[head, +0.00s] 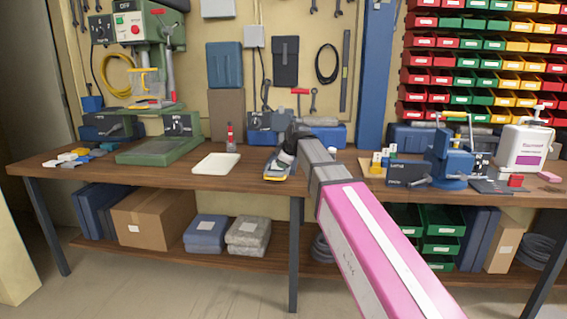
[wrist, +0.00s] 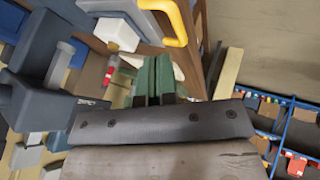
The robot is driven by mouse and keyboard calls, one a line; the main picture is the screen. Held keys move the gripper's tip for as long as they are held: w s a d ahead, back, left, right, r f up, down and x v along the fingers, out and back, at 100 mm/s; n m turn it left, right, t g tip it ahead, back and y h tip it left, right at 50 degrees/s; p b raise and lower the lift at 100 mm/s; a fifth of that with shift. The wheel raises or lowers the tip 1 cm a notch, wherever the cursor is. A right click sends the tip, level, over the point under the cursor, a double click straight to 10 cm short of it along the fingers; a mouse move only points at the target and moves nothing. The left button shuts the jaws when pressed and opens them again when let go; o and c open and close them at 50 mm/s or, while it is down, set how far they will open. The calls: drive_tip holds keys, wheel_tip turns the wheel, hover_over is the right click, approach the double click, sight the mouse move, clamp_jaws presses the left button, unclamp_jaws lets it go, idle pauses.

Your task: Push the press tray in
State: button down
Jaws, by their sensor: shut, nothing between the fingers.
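A green tray-like plate (head: 158,150) with a raised rim lies on the bench at the left, in front of the green drill press (head: 140,28); I take it as the press tray. I cannot tell how far out it stands. My gripper (head: 284,158) is over the bench, to the right of that plate and apart from it, with the white tray between them. In the wrist view my gripper (wrist: 155,98) points towards green surfaces (wrist: 156,72), which may be the plate. Its fingers are close together with nothing held.
A white tray (head: 215,163) and a red-topped bottle (head: 231,138) stand between the plate and my gripper. A grey and yellow tool (head: 278,172) lies by my gripper. Small coloured items (head: 75,156) are at the far left. A blue vise (head: 450,160) stands at the right.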

sight(278, 172)
drive_tip(key=x, duration=0.6)
drive_tip(key=shift+w+a+f, duration=0.1)
drive_tip(key=shift+w+f, duration=0.05)
drive_tip(key=shift+f, duration=0.15)
drive_tip(key=w, duration=1.3)
drive_tip(key=shift+w, duration=0.15)
drive_tip(key=shift+d, duration=0.2)
drive_tip(key=shift+w+r, duration=0.1)
